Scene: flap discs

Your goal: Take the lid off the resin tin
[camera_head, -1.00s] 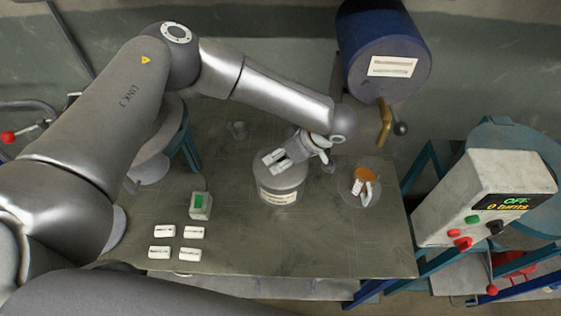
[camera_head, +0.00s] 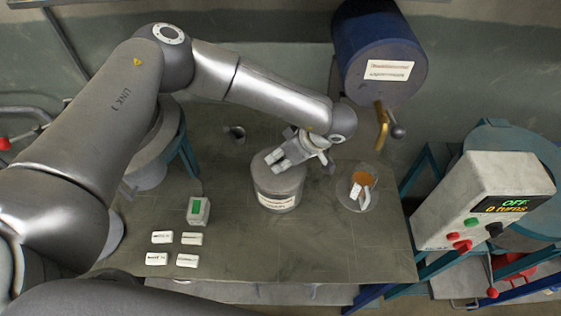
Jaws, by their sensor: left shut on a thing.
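The resin tin (camera_head: 276,203) is a squat grey can with a pale label, upright near the middle of the table. Its flat grey lid (camera_head: 289,182) shows at the top. My left gripper (camera_head: 275,162) reaches over from the back right, with its pale fingers at the lid. It is shut on the lid, though the fingers hide part of the grip. I see no clear gap between lid and tin. My right gripper is not in view.
A clear dish (camera_head: 346,199) with an orange item stands right of the tin. Several white labelled tags (camera_head: 188,260) and a small box with a green top (camera_head: 198,211) lie to the left. A blue drum (camera_head: 375,45) with a brass tap overhangs the back; a control box (camera_head: 485,200) stands right.

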